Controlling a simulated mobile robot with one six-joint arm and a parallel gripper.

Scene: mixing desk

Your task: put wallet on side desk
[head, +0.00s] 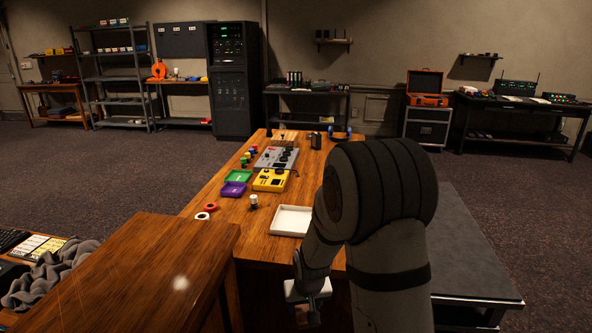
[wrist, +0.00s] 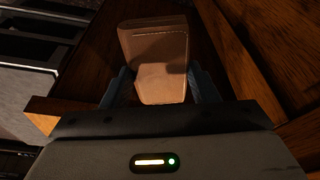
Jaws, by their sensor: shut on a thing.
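A tan leather wallet (wrist: 156,52) with a stitched edge stands upright between the two fingers of my gripper (wrist: 160,84) in the wrist view. The fingers are shut on its sides. In the head view my gripper (head: 308,304) hangs low in front of the long wooden desk, mostly behind my arm, and the wallet is hard to make out there. A bare wooden desktop (head: 130,265) stands close at the left front. A dark grey table (head: 470,240) stands at the right. I cannot tell from the pictures which is the side desk.
The long wooden desk (head: 222,208) holds a white tray (head: 291,221), a yellow device (head: 271,180), a purple tray (head: 233,189), a green tray (head: 238,175) and tape rolls. A grey cloth (head: 50,277) and a keyboard lie at the far left. My arm hides part of the right side.

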